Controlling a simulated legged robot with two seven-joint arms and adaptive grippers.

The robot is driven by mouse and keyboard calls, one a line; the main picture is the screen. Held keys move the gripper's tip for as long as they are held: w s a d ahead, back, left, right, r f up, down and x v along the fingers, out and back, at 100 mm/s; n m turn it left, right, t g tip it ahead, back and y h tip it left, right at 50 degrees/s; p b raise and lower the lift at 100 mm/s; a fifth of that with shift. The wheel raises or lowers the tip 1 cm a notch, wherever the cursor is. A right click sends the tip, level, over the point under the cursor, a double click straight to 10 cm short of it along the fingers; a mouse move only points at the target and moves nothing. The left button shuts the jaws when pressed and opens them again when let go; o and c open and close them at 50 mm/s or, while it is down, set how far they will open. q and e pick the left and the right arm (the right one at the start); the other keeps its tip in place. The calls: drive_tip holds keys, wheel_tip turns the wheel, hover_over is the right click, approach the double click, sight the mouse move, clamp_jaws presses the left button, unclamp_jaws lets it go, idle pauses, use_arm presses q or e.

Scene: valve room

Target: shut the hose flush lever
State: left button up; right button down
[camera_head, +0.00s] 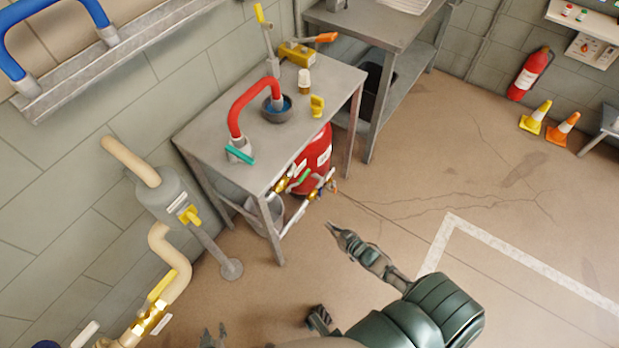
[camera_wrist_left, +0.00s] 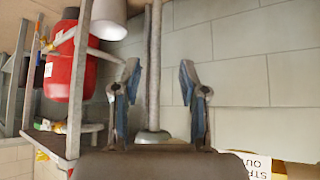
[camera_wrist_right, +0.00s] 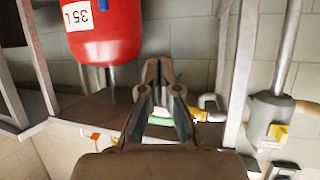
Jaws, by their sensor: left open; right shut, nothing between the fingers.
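I cannot tell for sure which lever is the hose flush lever. A teal lever (camera_head: 240,154) lies across the grey foot of the red hose (camera_head: 247,101) on the grey table. A yellow lever (camera_head: 160,287) lies along the brass valve on the beige pipe. My left gripper (camera_head: 213,338) shows at the bottom edge, apart from these levers; in the left wrist view it is open and empty (camera_wrist_left: 160,80). My right gripper (camera_head: 335,229) is right of the table, clear of it; in the right wrist view it is shut and empty (camera_wrist_right: 158,66). Green and white parts (camera_wrist_right: 165,117) show behind its fingers.
The grey table (camera_head: 200,125) also bears a yellow valve body (camera_head: 297,52) with an orange handle. A red tank (camera_head: 318,160) stands under it among several small valves. A grey canister (camera_head: 165,194) with a yellow handle stands left. Open floor lies right.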

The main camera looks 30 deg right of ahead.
drive_tip(key=w+d+r+n+t+y+b, duration=0.25)
drive_tip(key=w+r+t, duration=0.25)
drive_tip(key=r, duration=0.4)
drive_tip(key=t+y+b, duration=0.1)
drive_tip(key=y+b, duration=0.1)
drive_tip(key=y, duration=0.2)
approach(299, 181)
wheel_tip(299, 181, up, 3)
drive_tip(key=d, duration=0.2)
drive_tip(key=shift+d+t, duration=0.5)
drive_tip(key=shift+d, duration=0.95)
use_arm(q)
drive_tip(key=w+r+t+h, duration=0.1)
drive_tip(key=w+r+t, duration=0.1)
drive_tip(key=r, duration=0.4)
drive_tip(key=w+d+r+t+h+b, duration=0.1)
drive_tip(key=w+r+t, duration=0.1)
drive_tip(key=r+t, duration=0.2)
drive_tip(key=w+r+t+b, duration=0.1)
drive_tip(key=r+t, duration=0.3)
drive_tip(key=r, duration=0.6)
drive_tip(key=shift+w+d+r+h, duration=0.2)
drive_tip(key=shift+w+h, duration=0.2)
drive_tip(key=shift+w, duration=0.4)
use_arm(e)
drive_tip(key=w+a, duration=0.5)
drive_tip(key=w, duration=0.3)
drive_tip(key=shift+r+n+y, duration=0.2)
drive_tip(key=shift+n+y, duration=0.15)
drive_tip(key=shift+n, duration=0.1)
